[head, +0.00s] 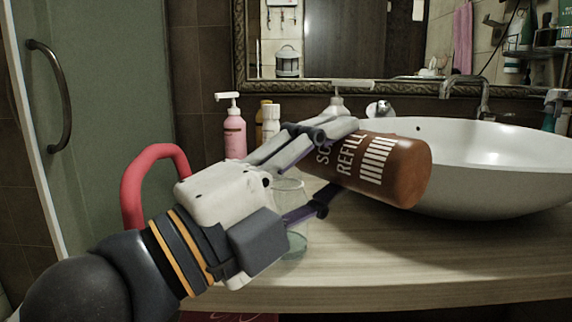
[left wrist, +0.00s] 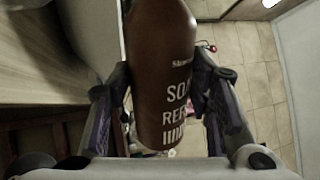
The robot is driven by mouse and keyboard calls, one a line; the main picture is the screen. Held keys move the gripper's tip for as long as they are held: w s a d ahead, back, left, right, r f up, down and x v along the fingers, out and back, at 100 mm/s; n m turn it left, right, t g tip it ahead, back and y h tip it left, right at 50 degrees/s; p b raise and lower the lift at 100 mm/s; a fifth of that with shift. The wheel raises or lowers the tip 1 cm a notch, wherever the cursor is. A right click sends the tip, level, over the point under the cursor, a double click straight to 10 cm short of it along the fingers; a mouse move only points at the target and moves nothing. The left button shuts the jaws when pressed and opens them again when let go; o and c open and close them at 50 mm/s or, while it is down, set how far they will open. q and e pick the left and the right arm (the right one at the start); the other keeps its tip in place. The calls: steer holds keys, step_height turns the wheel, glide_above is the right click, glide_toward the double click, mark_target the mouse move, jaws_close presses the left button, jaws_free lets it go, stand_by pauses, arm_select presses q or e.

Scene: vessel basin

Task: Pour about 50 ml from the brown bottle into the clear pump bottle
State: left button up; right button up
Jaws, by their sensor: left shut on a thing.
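My left gripper (head: 338,165) is shut on the brown bottle (head: 400,172), one finger above and one below it. The bottle is tipped almost onto its side above the counter, its base to the right. Its neck end is hidden behind the gripper in the head view. The left wrist view shows the bottle (left wrist: 162,75) between the fingers (left wrist: 158,112). A pale pump head (head: 352,85) rises behind the gripper; the body below is mostly hidden. A clear vessel (head: 295,245) with greenish contents stands behind the gripper, partly covered. I cannot tell whether they belong together.
A white basin (head: 490,165) with a faucet (head: 465,88) stands right of the bottle. A pink pump bottle (head: 234,132) and small bottles (head: 270,120) stand at the back. A red curved handle (head: 150,172) is left of the gripper. The front right counter (head: 440,255) is clear.

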arm_select(q)
steer(key=shift+s+r, duration=0.15)
steer(key=shift+r, duration=0.05)
steer(key=shift+s+d, duration=0.1)
steer(key=shift+d, duration=0.1)
stand_by(0.3)
steer(key=shift+r+n+p, duration=0.15)
steer(key=shift+n+p, duration=0.25)
steer(key=shift+n, duration=0.1)
step_height(320, 180, down, 3)
steer(key=m+b, duration=0.3)
steer(key=shift+f+g, duration=0.2)
steer(key=shift+g, duration=0.1)
steer(key=shift+r+m+h, duration=0.25)
steer(key=shift+m+h, duration=0.05)
steer(key=shift+m, duration=0.1)
steer(key=shift+s+d+r, duration=0.1)
steer(key=shift+r, duration=0.15)
